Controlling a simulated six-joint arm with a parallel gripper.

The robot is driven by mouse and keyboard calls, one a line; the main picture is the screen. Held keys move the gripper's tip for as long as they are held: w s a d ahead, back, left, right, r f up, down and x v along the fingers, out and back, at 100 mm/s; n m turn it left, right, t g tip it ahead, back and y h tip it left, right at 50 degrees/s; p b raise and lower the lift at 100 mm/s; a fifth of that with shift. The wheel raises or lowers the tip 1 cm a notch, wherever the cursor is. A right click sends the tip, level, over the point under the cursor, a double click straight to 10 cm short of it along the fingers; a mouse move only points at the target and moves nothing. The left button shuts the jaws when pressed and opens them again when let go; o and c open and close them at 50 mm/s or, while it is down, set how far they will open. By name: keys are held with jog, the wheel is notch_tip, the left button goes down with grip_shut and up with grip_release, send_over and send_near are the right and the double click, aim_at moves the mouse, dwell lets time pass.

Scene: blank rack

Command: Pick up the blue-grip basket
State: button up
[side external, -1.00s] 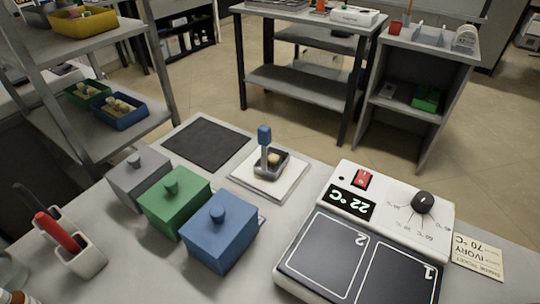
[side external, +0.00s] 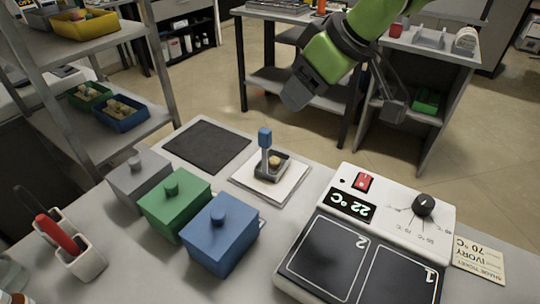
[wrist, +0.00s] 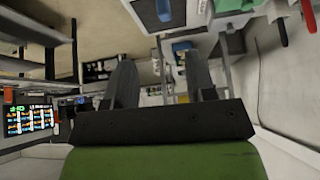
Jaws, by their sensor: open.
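The blue-grip basket (side external: 271,168) is a small dark grey tray with an upright post topped by a blue grip (side external: 265,137). It stands on a white square plate (side external: 288,190) in the middle of the table in the side view, with a pale lump inside. My gripper (side external: 345,102) is in the air, above and to the right of the basket in the picture, apart from it. Its two fingers are spread wide with nothing between them. The fingers also show in the wrist view (wrist: 161,70), where I cannot clearly make out the basket.
Grey (side external: 139,180), green (side external: 174,205) and blue (side external: 220,235) lidded boxes stand left of the basket. A dark mat (side external: 206,146) lies behind. A two-pad heater (side external: 365,245) reading 22 °C is at the right, beside an ivory 70 °C card (side external: 479,258). A pen holder (side external: 80,258) stands front left.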

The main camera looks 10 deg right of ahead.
send_over(264, 130)
jog(key=s+d, duration=0.3)
notch_tip(264, 130, down, 5)
jog(key=shift+n, duration=0.3)
jog(key=shift+x, duration=3.2)
jog(key=shift+w+a+r, duration=0.15)
jog(key=shift+a+r, duration=0.05)
grip_shut()
